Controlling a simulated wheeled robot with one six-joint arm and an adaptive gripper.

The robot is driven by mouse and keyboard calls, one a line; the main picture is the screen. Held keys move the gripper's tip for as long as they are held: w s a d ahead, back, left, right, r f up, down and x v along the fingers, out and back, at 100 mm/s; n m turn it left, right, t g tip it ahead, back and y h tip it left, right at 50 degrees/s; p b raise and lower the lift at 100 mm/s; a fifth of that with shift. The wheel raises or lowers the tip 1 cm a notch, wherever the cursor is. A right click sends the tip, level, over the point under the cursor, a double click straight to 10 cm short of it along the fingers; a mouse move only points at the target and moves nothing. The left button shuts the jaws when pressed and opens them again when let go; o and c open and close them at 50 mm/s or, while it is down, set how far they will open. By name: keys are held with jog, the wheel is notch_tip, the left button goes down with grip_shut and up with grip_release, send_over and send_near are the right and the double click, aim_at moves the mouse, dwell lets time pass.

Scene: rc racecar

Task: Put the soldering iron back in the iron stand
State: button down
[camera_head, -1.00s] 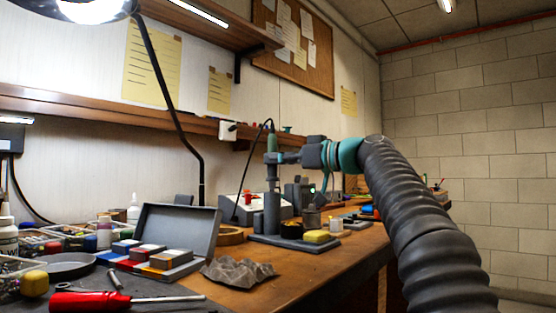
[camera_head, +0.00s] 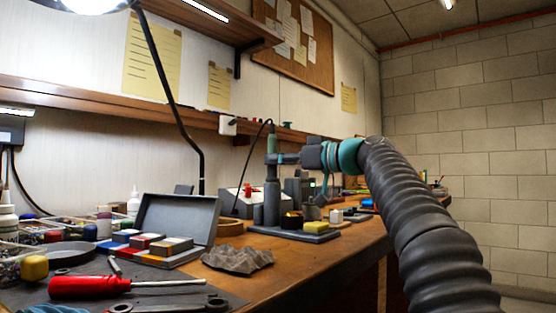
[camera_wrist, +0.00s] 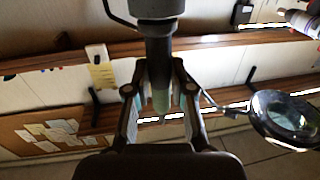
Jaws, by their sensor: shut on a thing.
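The soldering iron (camera_head: 272,143) has a green handle and stands upright, tip down, with a black cable at its top. My gripper (camera_head: 277,158) is shut on it. The iron stand has a grey upright tube (camera_head: 272,205) on a flat base (camera_head: 300,234). The iron is in line above the tube, its lower end at or inside the tube mouth; how deep is hidden. In the wrist view, my gripper's fingers (camera_wrist: 160,90) flank the pale green handle (camera_wrist: 160,100), with a dark collar (camera_wrist: 158,50) beyond it.
The soldering station (camera_head: 240,203) is behind. An open grey case (camera_head: 178,218), crumpled grey piece (camera_head: 238,257) and red screwdriver (camera_head: 90,287) lie left. Bare bench shows in front.

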jog(key=shift+f, duration=0.15)
jog(key=c, duration=0.9)
grip_release()
jog(key=shift+d, duration=0.1)
jog(key=v, duration=1.2)
